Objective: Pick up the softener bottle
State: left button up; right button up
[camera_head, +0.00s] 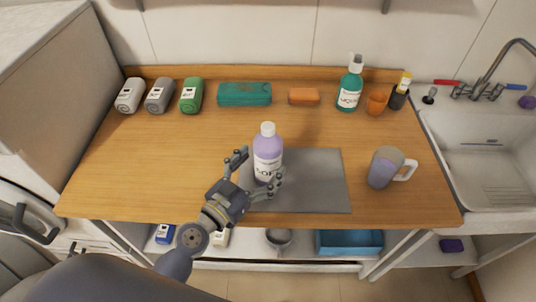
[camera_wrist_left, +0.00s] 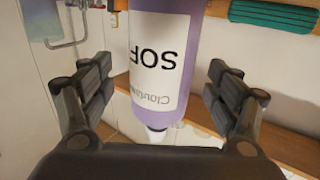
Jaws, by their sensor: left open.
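The softener bottle (camera_head: 267,147) is lilac with a white cap and a white label. It stands upright on the left part of a grey mat (camera_head: 318,182) on the wooden counter. My left gripper (camera_head: 255,168) is open, with one finger to the left of the bottle and the other near its lower front. In the left wrist view the bottle (camera_wrist_left: 160,60) appears upside down between the spread fingers (camera_wrist_left: 160,85), with gaps on both sides. My right gripper is not in view.
A grey mug (camera_head: 383,168) stands right of the mat. A sink (camera_head: 488,165) is at the right.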

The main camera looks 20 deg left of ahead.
pick_arm(q)
jog(key=p+x, duration=0.1)
jog(key=x, duration=0.2)
jog(key=shift+w, duration=0.3)
jog(key=c, duration=1.4)
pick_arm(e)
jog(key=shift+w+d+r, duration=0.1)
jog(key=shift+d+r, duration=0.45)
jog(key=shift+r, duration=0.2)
pick_arm(q)
jog(key=shift+r, duration=0.15)
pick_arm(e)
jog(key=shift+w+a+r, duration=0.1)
